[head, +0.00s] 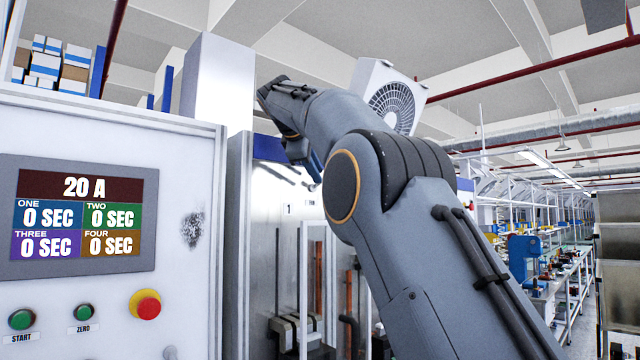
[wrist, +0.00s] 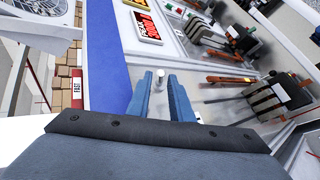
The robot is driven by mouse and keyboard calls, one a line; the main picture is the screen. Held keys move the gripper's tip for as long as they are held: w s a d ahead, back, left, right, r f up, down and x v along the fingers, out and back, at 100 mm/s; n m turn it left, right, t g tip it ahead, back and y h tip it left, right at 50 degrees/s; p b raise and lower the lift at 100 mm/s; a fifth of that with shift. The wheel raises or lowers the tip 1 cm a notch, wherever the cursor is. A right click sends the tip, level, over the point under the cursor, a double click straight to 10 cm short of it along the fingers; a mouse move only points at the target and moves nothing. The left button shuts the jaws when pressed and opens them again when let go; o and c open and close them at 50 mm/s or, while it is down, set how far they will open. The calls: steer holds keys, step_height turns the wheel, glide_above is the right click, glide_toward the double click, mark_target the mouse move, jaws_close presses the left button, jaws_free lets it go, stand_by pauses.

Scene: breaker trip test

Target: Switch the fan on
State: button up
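The fan (head: 393,100), a white square housing with a round grille, is mounted high behind my arm in the head view. Part of it shows at the top left of the wrist view (wrist: 38,12). My gripper (wrist: 160,90) is open, with two blue fingers apart and nothing held. A small white-tipped peg (wrist: 160,74), possibly a switch lever, appears between the fingertips in the wrist view. I cannot tell whether the fingers touch it. In the head view my gripper (head: 313,166) is partly hidden by my arm, in front of the metal panel (head: 280,215).
A white control cabinet (head: 195,285) at the left has a display (head: 83,187), green buttons and a red emergency button (head: 146,305). The wrist view shows black breakers (wrist: 282,95) and a red-lit display (wrist: 147,27). Shelving (head: 620,250) stands at the right.

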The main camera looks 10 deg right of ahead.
steer(key=shift+v, duration=1.3)
